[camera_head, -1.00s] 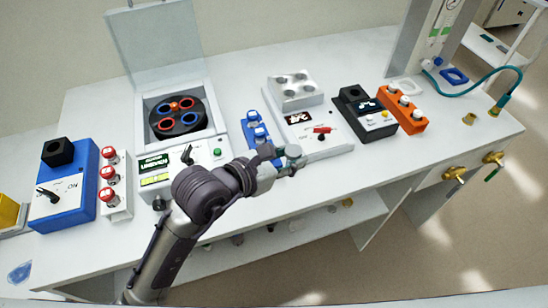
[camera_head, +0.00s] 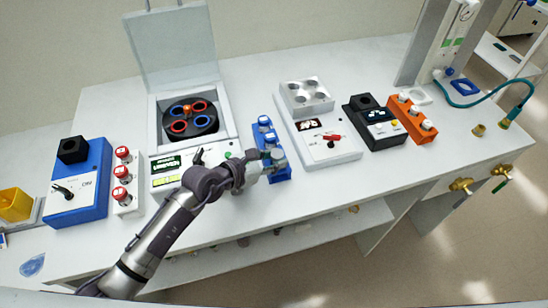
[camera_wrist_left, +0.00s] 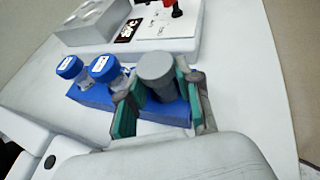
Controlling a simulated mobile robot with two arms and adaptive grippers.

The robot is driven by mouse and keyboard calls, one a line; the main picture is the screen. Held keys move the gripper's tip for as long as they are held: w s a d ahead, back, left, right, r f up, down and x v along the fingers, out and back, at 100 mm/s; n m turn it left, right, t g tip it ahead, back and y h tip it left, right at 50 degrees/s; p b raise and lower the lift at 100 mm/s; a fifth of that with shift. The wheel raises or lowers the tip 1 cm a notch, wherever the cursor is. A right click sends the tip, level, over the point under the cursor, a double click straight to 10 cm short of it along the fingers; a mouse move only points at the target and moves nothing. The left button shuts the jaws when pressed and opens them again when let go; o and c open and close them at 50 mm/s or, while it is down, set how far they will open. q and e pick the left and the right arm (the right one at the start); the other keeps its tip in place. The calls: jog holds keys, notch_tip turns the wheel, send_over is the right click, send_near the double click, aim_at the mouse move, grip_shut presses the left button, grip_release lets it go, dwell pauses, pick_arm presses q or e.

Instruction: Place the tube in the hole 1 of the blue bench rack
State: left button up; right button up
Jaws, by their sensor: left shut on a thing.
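The blue bench rack (camera_head: 284,174) stands on the white bench, right of the centrifuge. It also shows in the left wrist view (camera_wrist_left: 98,97). Two blue-capped tubes, a far one (camera_head: 263,121) and a middle one (camera_head: 270,137), stand in it. My left gripper (camera_head: 275,162) is at the rack's near end. In the left wrist view my gripper (camera_wrist_left: 160,98) is shut on a grey-capped tube (camera_wrist_left: 157,68), with a teal pad on each side. The tube is over or in the rack's end; its lower end is hidden, so I cannot tell how deep it sits. My right gripper is not in view.
A white device with a red lever (camera_head: 333,139) stands close right of the rack. The open-lidded centrifuge (camera_head: 222,128) is to the left. A black device (camera_head: 375,126) and an orange rack (camera_head: 408,117) stand farther right. The bench front edge is near.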

pick_arm(q)
jog(key=shift+f, duration=0.15)
jog(key=o, duration=1)
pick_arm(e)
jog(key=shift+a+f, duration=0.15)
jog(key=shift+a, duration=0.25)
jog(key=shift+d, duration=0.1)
pick_arm(q)
jog(key=shift+r, duration=0.25)
jog(key=b+v, duration=0.2)
jog(key=v, duration=1)
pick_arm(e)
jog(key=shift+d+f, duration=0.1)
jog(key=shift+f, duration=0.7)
